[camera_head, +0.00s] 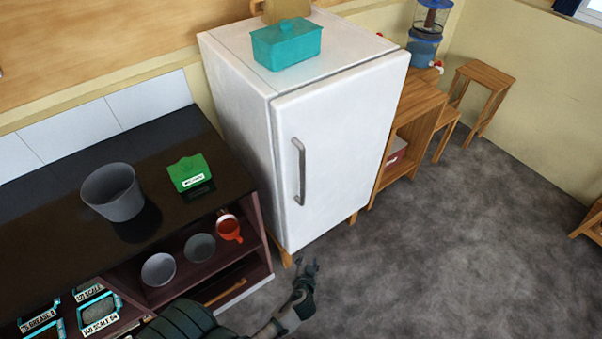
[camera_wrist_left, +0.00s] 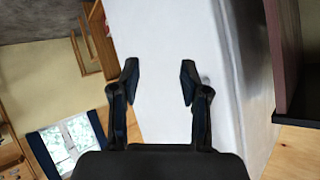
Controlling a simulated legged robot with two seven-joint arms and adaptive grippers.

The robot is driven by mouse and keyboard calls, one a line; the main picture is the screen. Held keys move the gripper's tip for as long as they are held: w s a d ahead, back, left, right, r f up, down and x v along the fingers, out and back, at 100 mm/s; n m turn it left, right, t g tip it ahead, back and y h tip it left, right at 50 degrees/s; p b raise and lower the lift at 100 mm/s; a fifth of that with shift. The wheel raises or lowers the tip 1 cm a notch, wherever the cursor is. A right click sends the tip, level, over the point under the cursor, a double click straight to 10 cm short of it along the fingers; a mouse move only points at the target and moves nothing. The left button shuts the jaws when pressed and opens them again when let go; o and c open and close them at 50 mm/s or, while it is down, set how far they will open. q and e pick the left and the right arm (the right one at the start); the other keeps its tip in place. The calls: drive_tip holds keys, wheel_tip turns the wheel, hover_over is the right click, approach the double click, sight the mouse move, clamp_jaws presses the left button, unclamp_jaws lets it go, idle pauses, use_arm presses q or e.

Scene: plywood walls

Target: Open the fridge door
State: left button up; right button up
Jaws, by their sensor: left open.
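The white fridge (camera_head: 335,145) stands against the wall on wooden legs, with its door shut. Its grey vertical handle (camera_head: 299,172) is on the left side of the door. My left gripper (camera_head: 308,266) is open and empty, low in front of the fridge and below the handle, apart from it. In the left wrist view the open fingers (camera_wrist_left: 160,80) have the white fridge surface (camera_wrist_left: 165,40) between and beyond them. The handle is not clear in that view; a finger may hide it. My right gripper is not in view.
A teal box (camera_head: 287,45) sits on the fridge top. The dark counter (camera_head: 140,165) at left holds a grey bucket (camera_head: 113,192) and a green box (camera_head: 189,172). A wooden shelf unit (camera_head: 412,125) stands right of the fridge. The grey floor (camera_head: 440,250) in front is clear.

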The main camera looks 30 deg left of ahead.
sight(302, 177)
use_arm(q)
drive_tip(key=w+a+r+n+t+y, duration=0.1)
drive_tip(key=a+r+n+t+y, duration=0.15)
drive_tip(key=r, duration=0.95)
drive_tip(key=w+a+r+n+t+y, duration=0.1)
drive_tip(key=r+n+t+y, duration=0.15)
drive_tip(key=r, duration=0.85)
drive_tip(key=shift+n+g, duration=0.3)
drive_tip(key=p+x, duration=0.2)
drive_tip(key=x, duration=1.4)
drive_tip(key=shift+w+p, duration=0.35)
drive_tip(key=shift+p, duration=0.05)
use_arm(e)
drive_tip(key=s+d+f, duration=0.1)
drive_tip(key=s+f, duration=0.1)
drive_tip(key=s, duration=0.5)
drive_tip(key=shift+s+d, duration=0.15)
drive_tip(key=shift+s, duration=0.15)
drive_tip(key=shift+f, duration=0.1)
use_arm(q)
clamp_jaws()
